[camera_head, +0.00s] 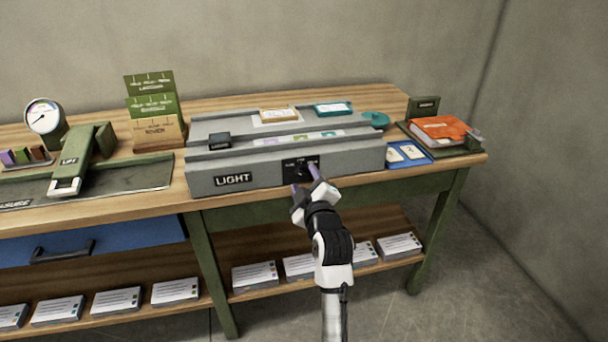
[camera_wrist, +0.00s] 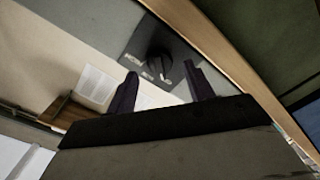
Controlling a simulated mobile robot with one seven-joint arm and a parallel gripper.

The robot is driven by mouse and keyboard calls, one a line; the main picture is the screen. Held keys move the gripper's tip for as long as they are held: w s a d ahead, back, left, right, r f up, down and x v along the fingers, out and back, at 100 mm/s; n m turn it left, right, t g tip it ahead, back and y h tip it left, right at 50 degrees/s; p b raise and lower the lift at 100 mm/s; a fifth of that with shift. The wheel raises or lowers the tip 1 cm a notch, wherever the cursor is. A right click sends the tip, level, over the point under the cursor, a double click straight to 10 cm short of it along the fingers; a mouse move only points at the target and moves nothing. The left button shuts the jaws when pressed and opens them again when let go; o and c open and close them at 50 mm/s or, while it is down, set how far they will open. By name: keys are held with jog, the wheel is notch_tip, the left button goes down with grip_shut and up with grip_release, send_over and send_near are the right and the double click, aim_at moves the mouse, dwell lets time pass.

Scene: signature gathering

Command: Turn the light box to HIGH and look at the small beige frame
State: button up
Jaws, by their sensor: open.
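The light box (camera_head: 345,158) is a long grey case marked LIGHT, on the wooden bench. A black panel on its front carries a dark round knob (camera_head: 304,172), also seen in the wrist view (camera_wrist: 158,64). Its setting is too small to read. My gripper (camera_head: 306,181) is open, with its two fingertips in front of the knob; in the wrist view the fingers (camera_wrist: 160,84) stand apart, the knob just beyond them. I cannot tell whether they touch it. A small beige frame (camera_head: 278,115) lies on top of the box, near a teal frame (camera_head: 333,108).
A green press (camera_head: 85,158) and a dial gauge (camera_head: 44,115) stand at left, beside a card rack (camera_head: 155,112). An orange book (camera_head: 440,129) and blue cards (camera_head: 407,154) lie at right. Paper stacks (camera_head: 175,291) fill the lower shelf. Floor at right is clear.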

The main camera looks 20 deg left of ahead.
jog(key=shift+x, duration=0.85)
jog(key=shift+c, duration=0.2)
jog(key=c, duration=0.9)
